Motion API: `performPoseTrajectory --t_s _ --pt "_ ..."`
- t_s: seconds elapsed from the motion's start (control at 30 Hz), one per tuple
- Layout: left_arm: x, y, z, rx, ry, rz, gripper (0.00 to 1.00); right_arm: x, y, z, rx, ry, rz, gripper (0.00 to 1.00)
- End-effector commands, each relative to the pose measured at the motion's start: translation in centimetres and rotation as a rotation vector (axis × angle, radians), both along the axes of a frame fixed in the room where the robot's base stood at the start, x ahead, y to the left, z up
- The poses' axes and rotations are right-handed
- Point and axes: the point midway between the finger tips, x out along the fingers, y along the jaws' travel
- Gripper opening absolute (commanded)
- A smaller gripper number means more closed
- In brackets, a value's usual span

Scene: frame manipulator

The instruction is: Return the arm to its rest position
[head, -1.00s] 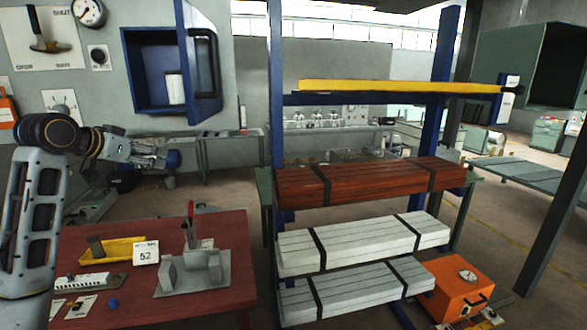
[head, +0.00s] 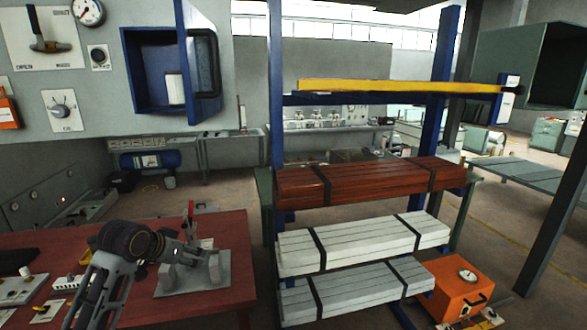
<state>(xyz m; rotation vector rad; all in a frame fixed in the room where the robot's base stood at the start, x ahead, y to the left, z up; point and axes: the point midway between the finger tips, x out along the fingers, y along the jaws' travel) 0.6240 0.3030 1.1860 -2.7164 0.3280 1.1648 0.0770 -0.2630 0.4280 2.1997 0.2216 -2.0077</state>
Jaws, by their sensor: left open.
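My left arm comes in from the lower left over the red table (head: 237,285). Its gripper (head: 200,252) points right and is open, with nothing seen between its fingers. It overlaps the grey fixture (head: 230,274) on the table in the head view; I cannot tell whether they touch. My wrist and forearm hide the middle of the table. My right gripper is out of view.
An open blue wall cabinet (head: 150,75) is at the upper left. A rack at centre holds red-brown planks (head: 390,182), white planks (head: 370,240) and a yellow beam (head: 390,87). An orange box (head: 450,280) stands on the floor at right.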

Motion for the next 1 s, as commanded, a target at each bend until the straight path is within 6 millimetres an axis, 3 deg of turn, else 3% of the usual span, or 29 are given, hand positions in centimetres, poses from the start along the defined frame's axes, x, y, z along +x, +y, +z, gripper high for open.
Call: performPoseTrajectory --t_s 0.1,0.4,1.0 --pt "-1.6 -1.0 -2.9 0.006 0.037 0.000 0.70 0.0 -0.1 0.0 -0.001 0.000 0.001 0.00" --pt "-6.0 -3.0 -8.9 0.024 0.115 0.009 0.70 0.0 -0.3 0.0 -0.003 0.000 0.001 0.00" --pt "-16.4 -6.2 -17.8 0.045 0.267 0.044 0.70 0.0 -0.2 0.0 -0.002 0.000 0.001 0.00"
